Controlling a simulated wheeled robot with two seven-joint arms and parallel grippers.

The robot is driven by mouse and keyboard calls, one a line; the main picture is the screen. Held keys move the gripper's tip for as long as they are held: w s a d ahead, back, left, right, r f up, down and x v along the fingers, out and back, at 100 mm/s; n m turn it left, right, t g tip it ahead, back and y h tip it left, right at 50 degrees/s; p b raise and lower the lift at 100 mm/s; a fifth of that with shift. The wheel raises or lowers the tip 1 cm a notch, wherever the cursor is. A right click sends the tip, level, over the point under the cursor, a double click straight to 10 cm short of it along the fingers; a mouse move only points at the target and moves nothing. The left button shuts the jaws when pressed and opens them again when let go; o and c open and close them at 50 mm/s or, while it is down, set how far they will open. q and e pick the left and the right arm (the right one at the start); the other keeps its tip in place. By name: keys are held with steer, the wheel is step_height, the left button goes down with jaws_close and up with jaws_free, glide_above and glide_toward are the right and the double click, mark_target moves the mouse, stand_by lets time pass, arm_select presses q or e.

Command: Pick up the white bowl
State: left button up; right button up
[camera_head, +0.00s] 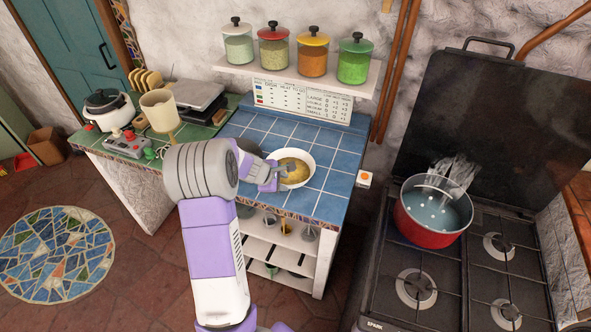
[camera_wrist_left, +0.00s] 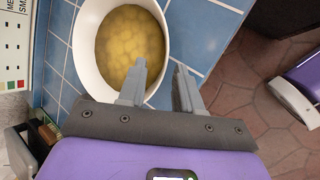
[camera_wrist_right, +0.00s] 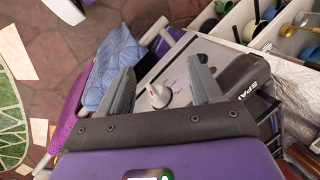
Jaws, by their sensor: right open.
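The white bowl (camera_head: 311,166) stands on the blue-tiled counter and holds something yellow and lumpy. My left gripper (camera_head: 272,175) reaches its left side. In the left wrist view, the bowl (camera_wrist_left: 84,50) lies under the fingers of my left gripper (camera_wrist_left: 160,74). One finger is over the inside of the bowl and the other is outside, with the rim between them. The fingers stand partly apart; I cannot tell whether they touch the rim. My right gripper (camera_wrist_right: 160,85) is open and empty, away from the bowl, near the stove front.
A red pot (camera_head: 432,235) sits on the stove (camera_head: 420,295) at right. Spice jars (camera_head: 313,52) line the shelf above the counter (camera_head: 335,185). A beige pitcher (camera_head: 160,110) and a rice cooker (camera_head: 108,108) stand at left. Tiles right of the bowl are clear.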

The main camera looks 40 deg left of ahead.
arm_select(q)
steer(key=x, duration=0.2)
steer(key=b+x, duration=0.1)
steer(key=x, duration=0.3)
steer(key=shift+s+d+f, duration=0.2)
steer(key=shift+f, duration=0.3)
steer(key=shift+s+r, duration=0.1)
jaws_close()
